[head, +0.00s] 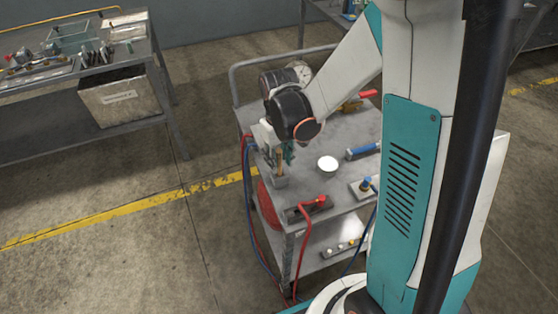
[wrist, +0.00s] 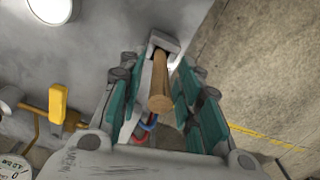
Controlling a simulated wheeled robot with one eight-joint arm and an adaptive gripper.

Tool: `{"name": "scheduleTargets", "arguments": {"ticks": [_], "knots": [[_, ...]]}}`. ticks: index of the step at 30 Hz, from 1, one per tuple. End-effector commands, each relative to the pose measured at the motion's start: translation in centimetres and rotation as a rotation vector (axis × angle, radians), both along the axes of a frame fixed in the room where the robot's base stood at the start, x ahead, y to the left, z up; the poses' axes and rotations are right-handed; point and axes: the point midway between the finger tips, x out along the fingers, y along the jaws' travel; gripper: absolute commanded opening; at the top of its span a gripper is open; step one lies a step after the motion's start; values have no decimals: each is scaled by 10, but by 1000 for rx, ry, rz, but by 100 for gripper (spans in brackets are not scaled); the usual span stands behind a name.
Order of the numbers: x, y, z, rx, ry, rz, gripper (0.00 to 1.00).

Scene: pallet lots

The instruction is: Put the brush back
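The brush (wrist: 160,85) shows in the wrist view as a round wooden handle, its end toward the camera. Its far end goes into a small grey square holder (wrist: 164,42); the bristles are hidden. In the head view the handle (head: 280,163) stands roughly upright at the grey holder (head: 279,183), near the cart's left edge. My gripper (wrist: 163,112) is open around the handle, with teal finger pads on both sides and visible gaps. In the head view my gripper (head: 280,150) points down over the holder.
The grey cart (head: 330,205) carries a white round item (head: 327,163), a blue-handled tool (head: 363,151), a red-handled item (head: 308,207) and a yellow item (head: 351,104). Red and blue hoses (head: 247,190) hang at its left edge. A workbench (head: 60,75) stands back left.

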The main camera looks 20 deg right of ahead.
Motion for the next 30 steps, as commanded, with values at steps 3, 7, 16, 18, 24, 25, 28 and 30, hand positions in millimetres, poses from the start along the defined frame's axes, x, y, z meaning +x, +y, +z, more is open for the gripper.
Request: {"name": "scheduleTargets", "arguments": {"ticks": [3, 7, 16, 18, 24, 25, 28, 30], "knots": [[-1, 0, 30, 0, 0, 0, 32], [-1, 0, 57, 0, 0, 0, 32], [0, 0, 94, 0, 0, 0, 32], [-1, 0, 98, 0, -3, -1, 32], [-14, 0, 123, 1, -65, -22, 32], [-17, 0, 129, 1, -82, -27, 32], [-31, 0, 150, 3, -147, -47, 32], [-41, 0, 163, 6, -193, -61, 32]]}}
